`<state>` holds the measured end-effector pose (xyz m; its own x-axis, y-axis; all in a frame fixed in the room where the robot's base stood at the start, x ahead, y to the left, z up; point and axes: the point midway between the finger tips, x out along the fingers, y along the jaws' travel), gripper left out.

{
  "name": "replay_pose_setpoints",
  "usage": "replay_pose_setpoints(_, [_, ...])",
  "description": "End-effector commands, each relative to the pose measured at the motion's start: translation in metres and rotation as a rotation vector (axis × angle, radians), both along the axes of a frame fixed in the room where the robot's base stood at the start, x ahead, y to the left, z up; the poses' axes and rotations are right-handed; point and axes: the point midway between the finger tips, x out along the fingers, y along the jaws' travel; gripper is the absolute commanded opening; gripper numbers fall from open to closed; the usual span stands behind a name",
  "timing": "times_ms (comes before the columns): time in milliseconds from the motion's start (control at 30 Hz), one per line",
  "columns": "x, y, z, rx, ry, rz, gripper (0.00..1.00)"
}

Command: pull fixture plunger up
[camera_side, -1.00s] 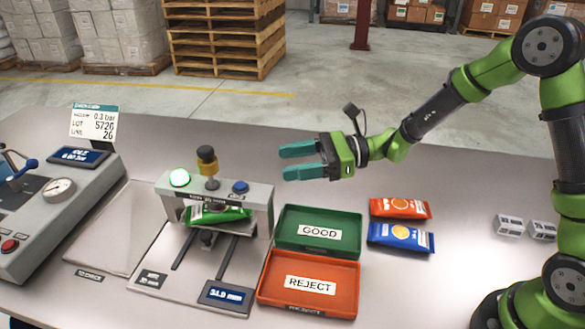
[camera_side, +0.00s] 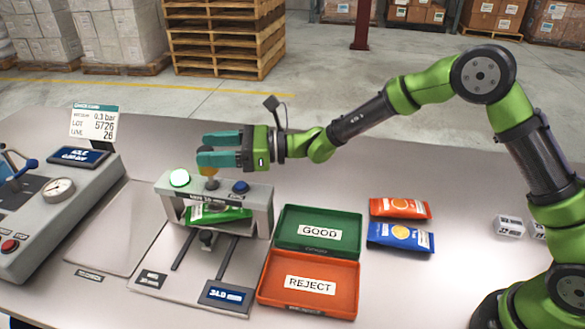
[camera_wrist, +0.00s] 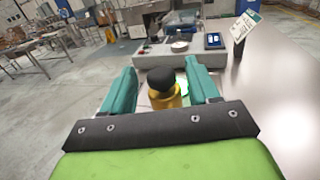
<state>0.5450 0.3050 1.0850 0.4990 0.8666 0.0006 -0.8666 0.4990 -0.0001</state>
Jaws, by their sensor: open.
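A green pouch (camera_side: 222,214) lies under the bridge. The plunger (camera_wrist: 163,88), with a black knob and yellow collar, stands between my open fingers in the wrist view. In the side view my gripper (camera_side: 219,150) is level above the bridge, and its teal fingers hide the knob; only part of the yellow collar shows below. My gripper (camera_wrist: 162,92) is open around the plunger, and I cannot tell whether either finger touches it.
A green GOOD tray (camera_side: 346,252) and an orange REJECT tray (camera_side: 265,290) stand right of the fixture. Orange (camera_side: 400,208) and blue (camera_side: 400,237) pouches lie beyond them. A grey console (camera_side: 45,222) with a gauge and a lot sign (camera_side: 94,122) stand left.

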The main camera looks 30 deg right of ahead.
Motion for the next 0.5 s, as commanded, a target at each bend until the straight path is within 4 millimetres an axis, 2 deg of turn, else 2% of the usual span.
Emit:
replay_pose_setpoints(200, [0.009,0.015,0.000,0.000,0.001,-0.001,0.60])
replay_pose_setpoints(500, [0.009,0.016,0.000,-0.001,0.000,-0.001,0.58])
